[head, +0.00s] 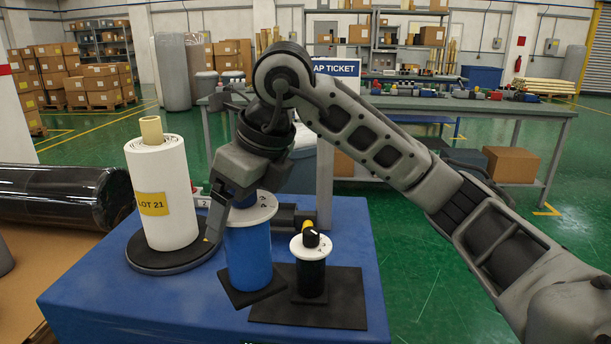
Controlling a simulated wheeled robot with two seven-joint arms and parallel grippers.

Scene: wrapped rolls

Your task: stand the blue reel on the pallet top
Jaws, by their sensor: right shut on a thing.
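The blue reel (248,258) has a white top flange and stands upright at the middle of the blue-topped stand, over a small black square plate (238,295). I cannot tell whether its foot touches the plate. My right gripper (228,208) comes down from above and is shut on the reel at its top; one finger shows at the reel's left and the other is mostly hidden. A brown flat surface (60,262) at the left may be the pallet top; I cannot tell for sure. My left gripper is not in view.
A white roll marked LOT 21 (163,215) stands on a round black base (150,262) at the left. A small black reel (311,273) stands close right on a black mat (345,312). A dark wrapped roll (55,195) lies at far left. A workbench (400,103) stands behind.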

